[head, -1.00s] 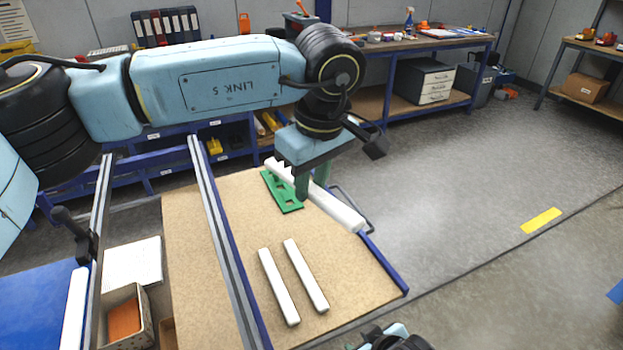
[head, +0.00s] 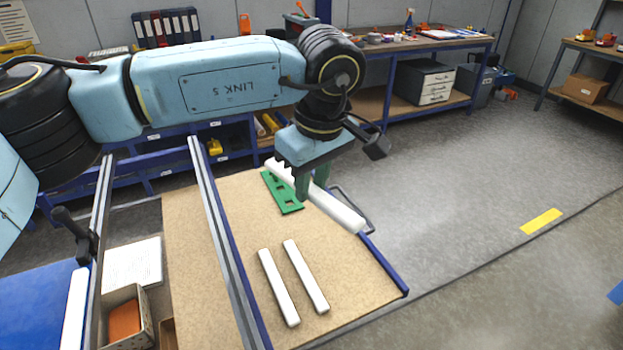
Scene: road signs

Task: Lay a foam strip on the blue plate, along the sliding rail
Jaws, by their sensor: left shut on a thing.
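My left gripper (head: 312,182) has its green fingers on either side of a long white foam strip (head: 340,212) and is shut on it. This strip runs along the right edge of the tan board; whether it touches the board I cannot tell. Two more white foam strips (head: 279,288) (head: 306,276) lie side by side on the board. The blue plate (head: 35,312) is at the lower left, partly out of frame. Another white strip (head: 75,310) lies along its right side, beside the grey sliding rail (head: 100,215). My right gripper is out of view.
A green slotted piece (head: 284,200) lies on the tan board (head: 355,275) beside the held strip. A second grey rail (head: 222,248) crosses the board's left part. Between the rails are a box with an orange block (head: 124,318) and a white sheet (head: 133,262).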

